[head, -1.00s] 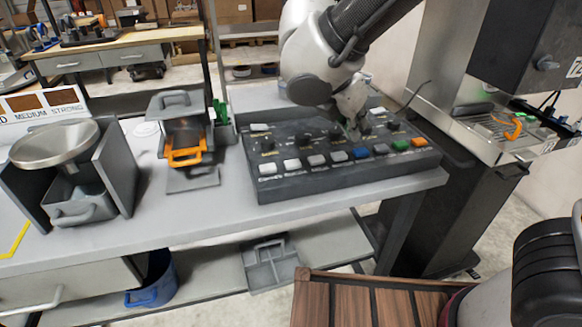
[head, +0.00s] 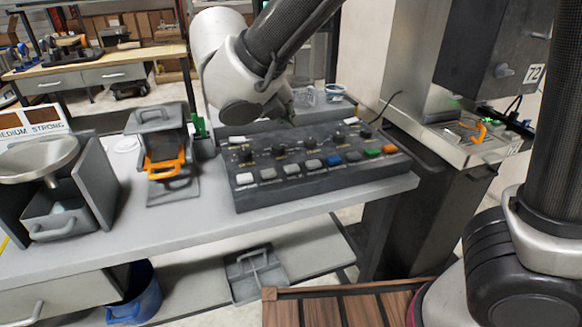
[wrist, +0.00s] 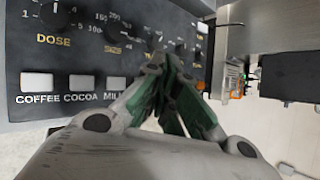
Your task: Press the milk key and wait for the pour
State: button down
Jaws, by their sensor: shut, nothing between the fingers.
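The dark key panel (head: 300,190) lies on the grey table, with a front row of coloured keys and dials behind. In the wrist view, the labels COFFEE, COCOA and a partly covered MILK run left to right. The milk key (wrist: 116,83) is pale and partly hidden by my gripper; in the head view it appears as the third key from the left (head: 291,169). My gripper (wrist: 158,68) is shut and empty, its green-padded fingers over the panel, right of the milk key in the wrist view. Contact with the panel cannot be told. In the head view my arm mostly hides the fingers.
A metal machine (head: 470,150) with an orange part stands at right. Clear containers (head: 306,94) sit behind the panel.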

aim_at(288, 166)
jog(key=shift+f, duration=0.1)
jog(key=shift+f, duration=4.3)
jog(key=shift+f, duration=0.1)
jog(key=shift+f, duration=0.3)
jog(key=shift+f, duration=0.45)
jog(key=shift+r, duration=0.9)
jog(key=shift+r, duration=2.5)
